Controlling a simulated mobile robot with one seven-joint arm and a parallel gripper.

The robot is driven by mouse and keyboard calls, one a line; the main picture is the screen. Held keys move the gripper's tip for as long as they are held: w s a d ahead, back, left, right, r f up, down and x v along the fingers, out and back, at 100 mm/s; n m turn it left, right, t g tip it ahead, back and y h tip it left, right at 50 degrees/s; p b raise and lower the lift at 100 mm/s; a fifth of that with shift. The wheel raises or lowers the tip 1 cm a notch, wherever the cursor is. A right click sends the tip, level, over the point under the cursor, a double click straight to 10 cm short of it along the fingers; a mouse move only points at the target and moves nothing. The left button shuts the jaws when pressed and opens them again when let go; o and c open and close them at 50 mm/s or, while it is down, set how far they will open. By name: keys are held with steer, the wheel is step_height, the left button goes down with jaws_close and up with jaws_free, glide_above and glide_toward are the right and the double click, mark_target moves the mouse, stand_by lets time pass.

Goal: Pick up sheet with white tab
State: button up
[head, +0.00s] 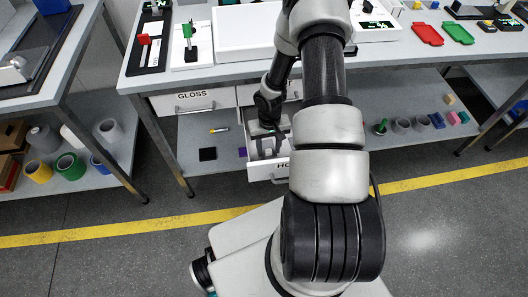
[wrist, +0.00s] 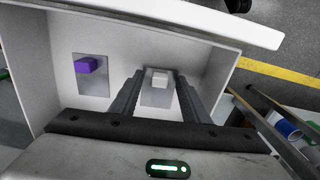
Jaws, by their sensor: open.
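The sheet with the white tab (wrist: 156,98) is a grey square lying in an open white drawer (wrist: 48,62). Its white block-like tab (wrist: 160,78) stands up between my fingers in the wrist view. My gripper (wrist: 160,75) is open, with one finger on each side of the tab; I cannot tell whether either finger touches it. Another grey sheet (wrist: 93,92) with a purple tab (wrist: 86,65) lies to the left in the same drawer. In the head view my arm hides much of the drawer (head: 262,170), and the sheets cannot be made out.
The drawer walls stand close around my gripper. Above the drawer is a workbench (head: 190,77) with a closed drawer labelled GLOSS (head: 184,102) to the left. A lower shelf (head: 200,145) holds small items. A yellow line (head: 110,232) crosses the floor.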

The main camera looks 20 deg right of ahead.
jaws_close()
